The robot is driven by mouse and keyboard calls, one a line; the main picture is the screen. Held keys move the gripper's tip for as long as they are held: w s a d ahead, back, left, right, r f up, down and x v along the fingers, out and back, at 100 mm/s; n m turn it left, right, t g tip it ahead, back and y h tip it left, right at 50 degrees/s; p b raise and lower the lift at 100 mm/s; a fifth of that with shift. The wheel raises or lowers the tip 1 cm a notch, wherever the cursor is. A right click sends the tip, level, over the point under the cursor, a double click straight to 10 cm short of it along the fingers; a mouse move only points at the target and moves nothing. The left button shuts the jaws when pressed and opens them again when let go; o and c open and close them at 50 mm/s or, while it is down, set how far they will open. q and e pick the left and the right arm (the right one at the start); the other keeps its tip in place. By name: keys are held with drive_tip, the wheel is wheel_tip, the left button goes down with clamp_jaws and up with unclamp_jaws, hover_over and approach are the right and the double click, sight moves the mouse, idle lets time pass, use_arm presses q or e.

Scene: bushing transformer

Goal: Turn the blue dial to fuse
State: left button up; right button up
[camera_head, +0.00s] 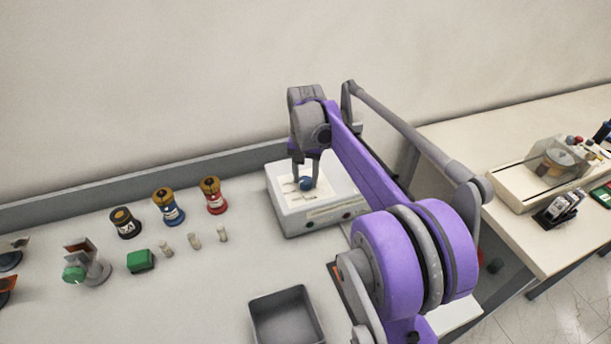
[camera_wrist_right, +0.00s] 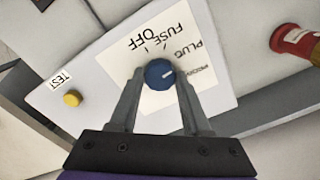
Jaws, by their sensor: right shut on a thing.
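The blue dial (camera_head: 306,184) sits on top of a white tester box (camera_head: 291,222) near the back of the table. In the right wrist view the dial (camera_wrist_right: 159,74) shows a white pointer line on its face, aimed to the right and a little up. The printed labels FUSE, OFF and PLUG on the panel (camera_wrist_right: 190,27) appear upside down beyond it. My right gripper (camera_head: 306,170) reaches down from above. Its two fingers (camera_wrist_right: 158,88) are shut on the dial, one on each side. My left gripper is not in view.
A yellow button (camera_wrist_right: 72,98) marked TEST is on the box. A grey tray (camera_head: 286,319) is in front. A second table is right.

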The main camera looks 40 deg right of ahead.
drive_tip(key=shift+n, duration=0.4)
clamp_jaws()
drive_tip(key=n, duration=0.2)
drive_tip(key=shift+n, duration=2.5)
drive_tip(key=o, duration=1.2)
unclamp_jaws()
